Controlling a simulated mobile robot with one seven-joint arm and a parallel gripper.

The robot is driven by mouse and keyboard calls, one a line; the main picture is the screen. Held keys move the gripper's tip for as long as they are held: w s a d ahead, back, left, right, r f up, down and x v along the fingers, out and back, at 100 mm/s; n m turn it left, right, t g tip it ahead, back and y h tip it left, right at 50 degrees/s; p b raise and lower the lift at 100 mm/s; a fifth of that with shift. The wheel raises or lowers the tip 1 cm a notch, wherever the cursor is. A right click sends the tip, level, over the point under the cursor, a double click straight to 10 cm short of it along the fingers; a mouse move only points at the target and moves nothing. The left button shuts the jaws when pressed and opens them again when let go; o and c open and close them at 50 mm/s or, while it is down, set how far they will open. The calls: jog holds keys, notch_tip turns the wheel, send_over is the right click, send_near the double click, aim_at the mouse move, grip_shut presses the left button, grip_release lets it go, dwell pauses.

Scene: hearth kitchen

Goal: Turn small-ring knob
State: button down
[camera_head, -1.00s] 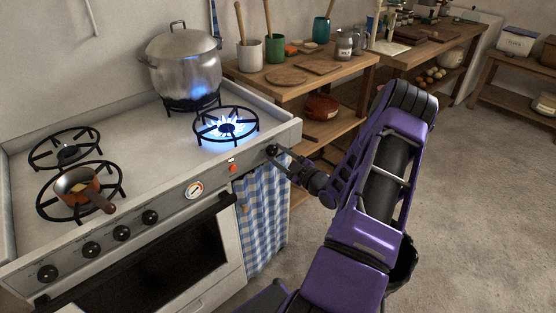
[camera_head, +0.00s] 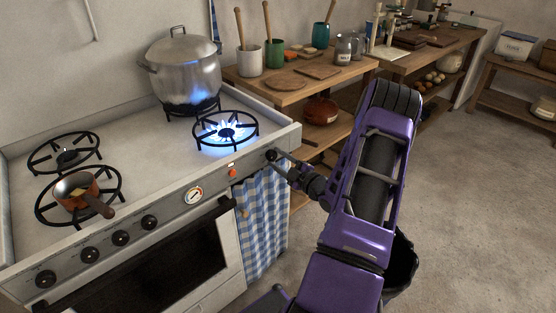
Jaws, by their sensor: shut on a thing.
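The small-ring knob (camera_head: 271,155) is a dark knob at the right end of the stove's front panel. My gripper (camera_head: 276,156) is at this knob, shut on it, and its fingers partly hide it. The knob's pointer cannot be made out. The small ring (camera_head: 226,132), at the front right of the stove top, burns with a blue flame and has nothing on it.
A large lidded pot (camera_head: 183,75) stands on the back right ring with blue glow beneath. A small copper pan (camera_head: 77,192) sits at the front left. Several other knobs (camera_head: 120,237) line the panel. A checked curtain (camera_head: 263,220) hangs below my gripper. The floor at right is clear.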

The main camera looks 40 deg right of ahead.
jog(key=shift+c, duration=1.8)
grip_release()
jog(key=s+d, duration=0.1)
jog(key=s, duration=1.6)
jog(key=shift+s+d+p, duration=0.2)
jog(key=shift+s+p, duration=0.05)
jog(key=shift+p, duration=0.1)
jog(key=shift+w, duration=0.1)
